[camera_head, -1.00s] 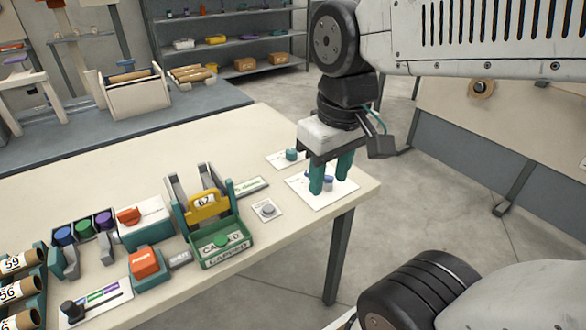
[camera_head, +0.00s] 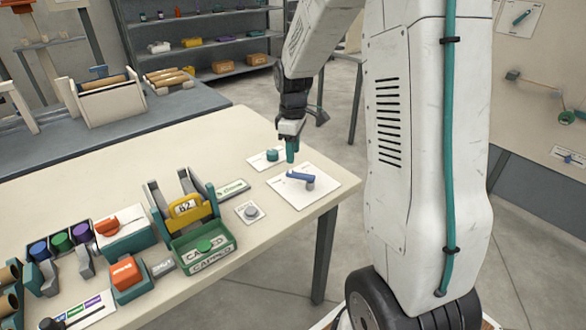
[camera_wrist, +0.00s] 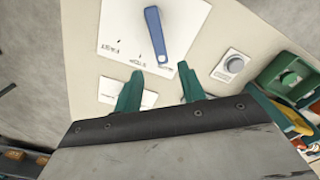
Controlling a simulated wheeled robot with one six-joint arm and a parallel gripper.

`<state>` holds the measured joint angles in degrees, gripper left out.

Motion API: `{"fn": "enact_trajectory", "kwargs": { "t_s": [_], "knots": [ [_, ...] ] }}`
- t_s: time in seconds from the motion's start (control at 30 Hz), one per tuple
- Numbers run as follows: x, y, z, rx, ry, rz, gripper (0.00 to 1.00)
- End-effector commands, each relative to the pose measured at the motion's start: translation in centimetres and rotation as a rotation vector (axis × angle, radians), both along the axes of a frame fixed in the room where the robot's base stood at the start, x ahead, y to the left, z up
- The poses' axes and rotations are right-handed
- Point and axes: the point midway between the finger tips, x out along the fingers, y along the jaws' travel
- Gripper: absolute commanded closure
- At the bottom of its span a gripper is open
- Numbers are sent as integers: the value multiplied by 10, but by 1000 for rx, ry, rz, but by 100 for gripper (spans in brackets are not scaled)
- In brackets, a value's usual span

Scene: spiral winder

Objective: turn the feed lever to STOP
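The feed lever (camera_head: 300,176) is a blue bar on a white card (camera_head: 322,190) near the right end of the table. In the wrist view, the blue lever (camera_wrist: 155,32) lies across the card, its lower end just right of the STOP mark (camera_wrist: 141,60); the FAST mark is farther left. Any label under or beyond the lever is hidden. My gripper (camera_head: 291,155) hangs beyond the lever, apart from it, beside a green knob. In the wrist view, my gripper (camera_wrist: 159,90) has its two green fingers apart, with nothing between them.
The green knob (camera_head: 272,155) stands on a smaller card behind the lever. A grey button (camera_head: 251,212) is to the left, then the green CAPPED tray (camera_head: 206,246) and yellow tag 62 (camera_head: 186,209). Bare table lies behind these.

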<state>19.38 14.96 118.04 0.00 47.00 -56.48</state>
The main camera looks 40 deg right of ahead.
Motion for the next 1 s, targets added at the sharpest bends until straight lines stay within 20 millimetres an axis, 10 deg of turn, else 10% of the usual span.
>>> {"fn": "enact_trajectory", "kwargs": {
  "t_s": [0.4,0.77,0.93,1.0],
  "knots": [
    [-1,1,-61,0,1,-2,60],
    [-1,1,-68,0,0,-2,60],
    [-1,1,-68,0,0,-2,100],
    [-1,1,-68,0,0,-2,100]
  ]
}}
